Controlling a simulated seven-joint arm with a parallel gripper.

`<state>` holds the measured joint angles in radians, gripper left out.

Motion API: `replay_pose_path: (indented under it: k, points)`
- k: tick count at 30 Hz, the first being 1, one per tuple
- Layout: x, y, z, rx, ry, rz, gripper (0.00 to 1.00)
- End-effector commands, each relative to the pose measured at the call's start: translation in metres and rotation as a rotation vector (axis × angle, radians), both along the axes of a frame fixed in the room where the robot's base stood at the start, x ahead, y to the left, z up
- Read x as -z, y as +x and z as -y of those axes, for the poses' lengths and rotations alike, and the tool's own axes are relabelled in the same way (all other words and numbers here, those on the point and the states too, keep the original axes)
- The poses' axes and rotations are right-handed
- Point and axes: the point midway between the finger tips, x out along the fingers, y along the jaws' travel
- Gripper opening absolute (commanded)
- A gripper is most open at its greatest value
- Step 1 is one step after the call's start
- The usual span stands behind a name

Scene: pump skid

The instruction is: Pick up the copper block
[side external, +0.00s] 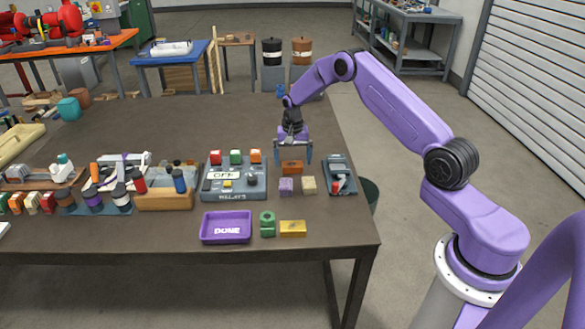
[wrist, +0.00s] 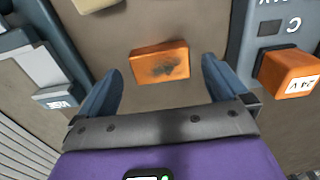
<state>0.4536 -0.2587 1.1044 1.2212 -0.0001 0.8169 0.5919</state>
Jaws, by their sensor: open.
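The copper block (side external: 292,167) is a small orange-brown block lying on the dark table, to the right of the grey control panel. In the wrist view the copper block (wrist: 160,62) shows a dark smudge on its face and sits between and just beyond my two fingers. My gripper (side external: 293,160) points down over the block with its fingers apart, one to each side. In the wrist view my gripper (wrist: 161,82) is open and holds nothing. I cannot tell the exact height of the fingertips above the table.
A purple block (side external: 286,186) and a beige block (side external: 309,185) lie just in front. The control panel (side external: 234,178) stands close on the left, a grey device (side external: 340,177) on the right. A purple tray (side external: 227,227), green part (side external: 267,223) and yellow block (side external: 293,228) lie nearer the front edge.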

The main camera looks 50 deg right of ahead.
Motion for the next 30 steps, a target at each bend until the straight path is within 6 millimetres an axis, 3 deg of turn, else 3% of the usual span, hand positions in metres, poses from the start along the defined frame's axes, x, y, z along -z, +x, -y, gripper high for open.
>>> replay_pose_path:
  k: [4, 12, 17, 30]
  points:
    - [0.0139, 0.0003, -0.0011, -0.002, 0.000, 0.000, 1.00]
    - [0.0157, 0.0006, -0.0008, -0.001, 0.000, 0.001, 1.00]
    - [0.0156, 0.0006, -0.0009, -0.001, 0.000, 0.001, 0.48]
    - [0.0104, 0.0013, -0.0007, -0.002, -0.001, 0.004, 0.48]
